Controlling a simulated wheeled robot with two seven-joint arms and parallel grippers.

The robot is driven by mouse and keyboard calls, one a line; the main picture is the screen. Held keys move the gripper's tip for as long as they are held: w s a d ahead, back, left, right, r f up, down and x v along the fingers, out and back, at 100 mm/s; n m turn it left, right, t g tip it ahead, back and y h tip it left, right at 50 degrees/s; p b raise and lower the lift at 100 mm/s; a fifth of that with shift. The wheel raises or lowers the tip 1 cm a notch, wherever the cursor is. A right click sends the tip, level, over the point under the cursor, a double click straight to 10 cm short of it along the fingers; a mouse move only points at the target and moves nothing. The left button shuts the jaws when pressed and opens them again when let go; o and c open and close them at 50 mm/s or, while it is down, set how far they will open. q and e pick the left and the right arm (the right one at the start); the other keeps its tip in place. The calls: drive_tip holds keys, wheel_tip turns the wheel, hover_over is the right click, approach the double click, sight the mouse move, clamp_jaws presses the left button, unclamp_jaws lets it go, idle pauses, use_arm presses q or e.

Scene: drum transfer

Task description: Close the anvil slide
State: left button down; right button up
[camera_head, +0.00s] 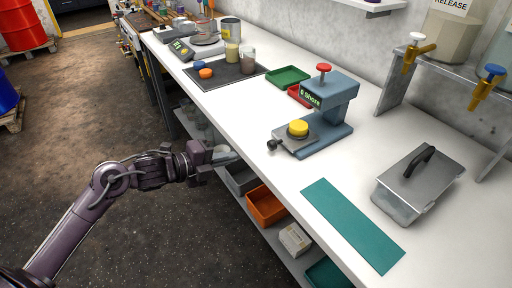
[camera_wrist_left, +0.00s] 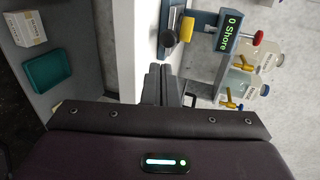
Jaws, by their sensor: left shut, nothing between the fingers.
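The hardness tester (camera_head: 340,100) is a blue-grey stand with a red top knob and a green display reading "0 Shore". Its anvil slide (camera_head: 291,142) sticks out of the base toward the bench's front edge, with a yellow puck (camera_head: 298,128) on it and a black knob (camera_head: 272,146) at its front. My left gripper (camera_head: 236,155) is shut and empty at the bench's front edge, left of the knob and apart from it. In the left wrist view its fingers (camera_wrist_left: 161,84) point toward the black knob (camera_wrist_left: 168,39) and yellow puck (camera_wrist_left: 187,28). My right gripper is not in view.
A green tray (camera_head: 288,77) and a red tray (camera_head: 300,95) lie behind the tester. Bins, including an orange one (camera_head: 266,205), sit on the shelf below.

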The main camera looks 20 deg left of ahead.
sight(272, 141)
use_arm(q)
drive_tip(key=x, duration=0.3)
drive_tip(key=p+x, duration=0.1)
drive_tip(key=x, duration=0.2)
drive_tip(key=r+x, duration=0.1)
drive_tip(key=x, duration=0.2)
drive_tip(key=shift+w+d+f+p, duration=0.1)
drive_tip(key=shift+w+d+p, duration=0.1)
drive_tip(key=shift+w+p, duration=0.15)
drive_tip(key=shift+w+d, duration=0.25)
drive_tip(key=shift+f, duration=0.1)
drive_tip(key=w+d+b, duration=0.1)
drive_tip(key=w+d, duration=0.1)
drive_tip(key=w+d+b, duration=0.2)
drive_tip(key=w, duration=0.1)
drive_tip(key=shift+w+d+f, duration=0.1)
drive_tip(key=shift+w, duration=0.15)
drive_tip(key=shift+r, duration=0.25)
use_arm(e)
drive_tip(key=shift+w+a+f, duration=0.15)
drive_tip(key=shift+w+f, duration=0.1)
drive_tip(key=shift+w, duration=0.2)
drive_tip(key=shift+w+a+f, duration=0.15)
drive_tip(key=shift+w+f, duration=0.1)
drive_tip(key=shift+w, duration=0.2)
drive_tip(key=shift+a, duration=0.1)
